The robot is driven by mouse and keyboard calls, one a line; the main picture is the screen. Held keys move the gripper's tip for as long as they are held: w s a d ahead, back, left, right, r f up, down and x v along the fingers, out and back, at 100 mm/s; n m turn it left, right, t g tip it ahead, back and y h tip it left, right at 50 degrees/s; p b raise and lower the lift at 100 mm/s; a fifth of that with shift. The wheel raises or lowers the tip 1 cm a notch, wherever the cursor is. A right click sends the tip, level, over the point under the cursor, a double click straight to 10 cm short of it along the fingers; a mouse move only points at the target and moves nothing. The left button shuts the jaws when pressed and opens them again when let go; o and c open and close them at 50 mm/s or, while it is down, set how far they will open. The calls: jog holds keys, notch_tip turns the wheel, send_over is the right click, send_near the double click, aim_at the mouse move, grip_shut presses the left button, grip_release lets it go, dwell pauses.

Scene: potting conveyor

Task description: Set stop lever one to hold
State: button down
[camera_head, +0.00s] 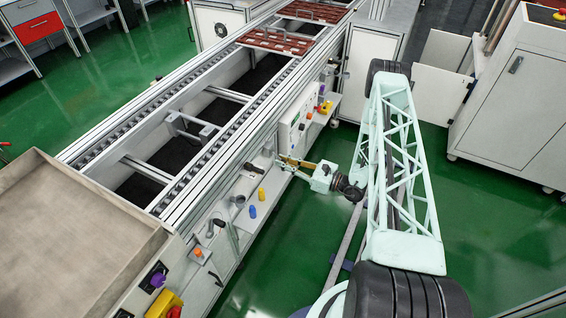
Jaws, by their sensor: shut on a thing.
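My gripper (286,162) reaches left from the mint-green arm to the near side of the conveyor (206,165). It is shut on what looks like a lever at the side panel. The fingers hide most of this lever, and its setting and any label are too small to read. A dark handle (253,168) sticks out of the panel to the left of the gripper, apart from it. Another dark lever (215,279) shows lower left on the same side. I cannot tell which of these handles is stop lever one.
A ledge along the conveyor carries a yellow piece (261,194), a blue piece (252,212) and grey pipe-like parts (238,200). A control box (292,128) sits beyond the gripper. Red-brown trays (277,41) lie on the far conveyor. Green floor is open at right.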

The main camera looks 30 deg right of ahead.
aim_at(285, 161)
jog(key=shift+s+r+p, duration=0.1)
jog(key=shift+r+p, duration=0.1)
jog(key=shift+p, duration=0.1)
jog(key=p, duration=0.1)
jog(key=r+g, duration=0.1)
jog(key=g+h+p, duration=0.1)
jog(key=shift+s+d+r+p, duration=0.25)
jog(key=shift+p, duration=0.05)
jog(key=r+g+h+p, duration=0.2)
jog(key=g+p, duration=0.1)
jog(key=shift+s+d+r, duration=0.1)
jog(key=shift+s, duration=0.15)
jog(key=shift+r+g+h+p, duration=0.8)
jog(key=shift+r+g+h, duration=0.1)
jog(key=shift+g, duration=0.3)
jog(key=shift+w+r+g+h+p, duration=0.2)
jog(key=shift+r+g+h+p, duration=0.5)
jog(key=shift+g, duration=0.4)
jog(key=shift+w+a+r+g+h+p, duration=0.2)
jog(key=shift+r+g+h+p, duration=0.2)
jog(key=shift+g+p, duration=0.15)
jog(key=shift+w+a+r+g+h+p, duration=0.15)
jog(key=shift+r+g+h+p, duration=0.1)
jog(key=shift+g+h+p, duration=0.3)
jog(key=c, duration=2.6)
grip_release()
